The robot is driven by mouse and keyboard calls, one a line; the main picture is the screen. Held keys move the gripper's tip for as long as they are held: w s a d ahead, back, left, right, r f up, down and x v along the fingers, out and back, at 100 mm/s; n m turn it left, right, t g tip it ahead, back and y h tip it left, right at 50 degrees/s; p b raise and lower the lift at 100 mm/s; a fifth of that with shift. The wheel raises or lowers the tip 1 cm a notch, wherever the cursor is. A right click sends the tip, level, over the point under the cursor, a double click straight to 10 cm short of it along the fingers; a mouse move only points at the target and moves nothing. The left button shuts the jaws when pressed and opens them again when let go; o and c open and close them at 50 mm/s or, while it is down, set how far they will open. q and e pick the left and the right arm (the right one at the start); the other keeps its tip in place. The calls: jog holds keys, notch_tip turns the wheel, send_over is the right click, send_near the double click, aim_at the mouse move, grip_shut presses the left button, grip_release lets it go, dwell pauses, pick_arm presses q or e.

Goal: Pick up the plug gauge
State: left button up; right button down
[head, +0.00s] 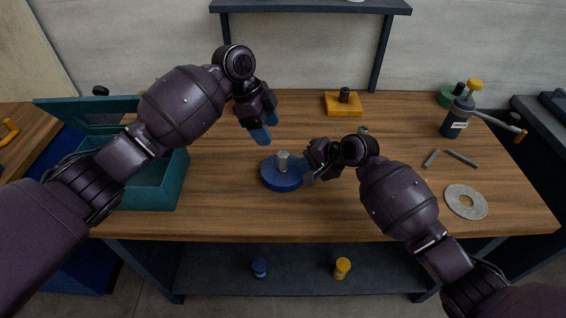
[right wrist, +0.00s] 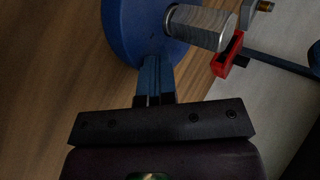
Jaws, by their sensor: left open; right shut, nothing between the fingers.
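A silver ridged cylinder (head: 283,159), which may be the plug gauge, stands upright in the middle of a round blue base (head: 280,181) at the table's centre. In the right wrist view the ridged cylinder (right wrist: 200,27) rises from the blue base (right wrist: 135,28). My right gripper (head: 308,179) is shut and empty, just right of the base. Its blue fingers (right wrist: 155,72) point at the base's edge; I cannot tell whether they touch it. My left gripper (head: 261,134) is open and empty, above the table and behind and left of the cylinder.
An open teal box (head: 152,186) stands at the left. A yellow block with a black knob (head: 343,104) is at the back. At the right are a dark bottle (head: 458,118), several grey rods (head: 462,158) and a steel ring (head: 466,212). The table's front middle is clear.

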aim_at(282, 154)
pick_arm(q)
jog(key=x, duration=0.6)
jog(key=shift+w+d+r, duration=0.1)
jog(key=shift+w+d, duration=0.1)
jog(key=shift+w, duration=0.1)
jog(key=shift+s+x, duration=0.2)
jog(key=shift+x, duration=2.4)
jog(key=c, duration=1)
jog(key=shift+r, duration=5.05)
jog(key=shift+c, duration=0.2)
